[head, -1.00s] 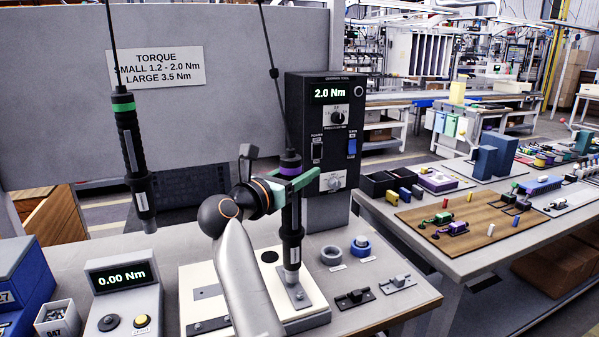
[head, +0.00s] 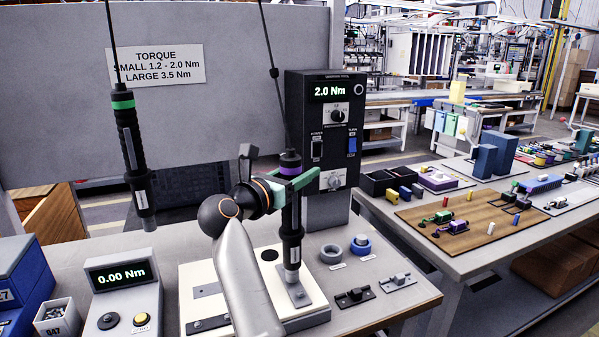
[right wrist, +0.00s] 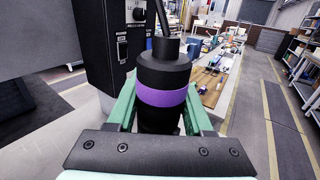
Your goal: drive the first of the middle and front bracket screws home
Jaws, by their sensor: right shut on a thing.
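My right gripper (head: 291,183) is shut on the purple-banded screwdriver (head: 291,222), which hangs upright on its cable. In the right wrist view its purple band (right wrist: 161,97) sits between my green fingers. The driver's tip is down at a grey bracket (head: 300,293) at the right of the white plate (head: 248,255); I cannot tell whether it touches a screw. Another bracket (head: 208,324) lies at the plate's front left, and my right arm hides part of the plate. A green-banded screwdriver (head: 136,165) hangs free at the left. My left gripper is out of view.
The controller box (head: 325,130) reads 2.0 Nm behind the driver. A torque meter (head: 123,295) reading 0.00 Nm and a screw bin (head: 57,319) stand at the left. Blue and grey rings (head: 360,246) and small black parts (head: 355,297) lie right of the plate.

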